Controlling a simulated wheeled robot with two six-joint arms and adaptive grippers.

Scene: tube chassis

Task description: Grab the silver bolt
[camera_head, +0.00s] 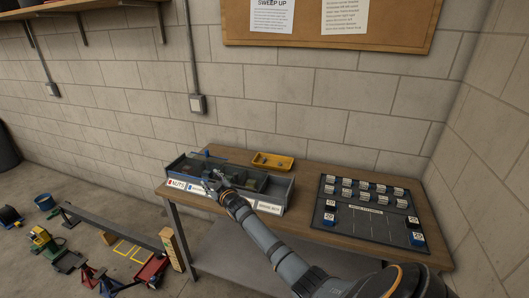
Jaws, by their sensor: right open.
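I cannot make out a silver bolt in the head view; it may be too small or hidden. My right arm reaches from the lower right to a grey divided bin (284,189) on the workbench. My right gripper (211,182) is open, over the left part of the bin near the front label that reads NUTS. I cannot tell whether it touches anything. The gripper and forearm cover part of the bin's inside and front. My left gripper is not in view.
A yellow tray (272,161) stands behind the bin. A dark board (365,211) with several labelled tags lies on the right of the wooden bench (303,217). A block wall (290,110) closes off the back. Stands and other gear lie on the floor at left.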

